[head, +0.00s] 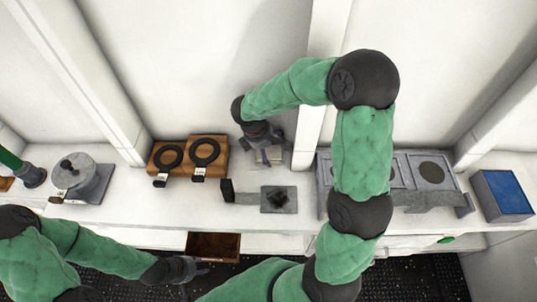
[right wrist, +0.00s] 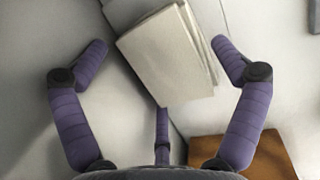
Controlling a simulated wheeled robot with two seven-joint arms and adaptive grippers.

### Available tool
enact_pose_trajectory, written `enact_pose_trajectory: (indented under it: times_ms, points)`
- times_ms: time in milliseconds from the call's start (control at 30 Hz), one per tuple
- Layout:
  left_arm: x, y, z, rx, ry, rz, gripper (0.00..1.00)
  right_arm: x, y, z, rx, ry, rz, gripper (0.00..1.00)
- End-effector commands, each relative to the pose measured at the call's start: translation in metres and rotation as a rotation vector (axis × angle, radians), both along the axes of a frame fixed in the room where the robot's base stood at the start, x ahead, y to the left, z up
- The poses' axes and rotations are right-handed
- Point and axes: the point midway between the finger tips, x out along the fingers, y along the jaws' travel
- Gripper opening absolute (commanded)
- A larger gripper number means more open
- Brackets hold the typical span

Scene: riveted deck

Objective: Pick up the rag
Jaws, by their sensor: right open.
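The rag (right wrist: 165,55) looks like a folded cream cloth in the right wrist view, at the upper middle. In the head view, a pale patch beside the right gripper (head: 268,154) at the back of the counter seems to be the rag, mostly hidden by the gripper. In the right wrist view, the right gripper's purple fingers (right wrist: 160,75) are spread wide, with the rag between and beyond them. I see no grip on it. My left gripper (head: 198,270) is low at the counter's front, away from the rag; its finger opening is too small to judge.
A wooden block with two black rings (head: 190,155) stands left of the right gripper. A grey plate with a dark lump (head: 278,198) lies in front. A grey burner unit (head: 430,175) and blue-topped box (head: 505,192) stand right. An open drawer (head: 213,247) juts out below.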

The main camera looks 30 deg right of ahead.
Motion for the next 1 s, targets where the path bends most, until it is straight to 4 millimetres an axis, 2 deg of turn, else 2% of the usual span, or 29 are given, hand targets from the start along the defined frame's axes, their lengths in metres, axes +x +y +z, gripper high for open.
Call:
enact_pose_trajectory:
  times_ms: [633,667,800,1000]
  points:
    - [0.0,0.0,-0.0036,0.0,0.0,0.0,0.4,0.0001,0.0,-0.0045,0.0,0.0,0.0,0.96]
    - [0.0,0.0,-0.0036,0.0,0.0,0.0,0.4,0.0001,-0.0001,-0.0046,0.0,0.0,0.0,0.93]
    - [0.0,0.0,-0.0036,0.0,0.0,0.0,0.4,-0.0001,0.0,-0.0046,0.0,0.0,0.0,0.56]
    - [0.0,-0.0001,-0.0037,0.0,0.0,0.0,0.4,-0.0002,0.0001,-0.0048,0.0,0.001,0.0,0.55]
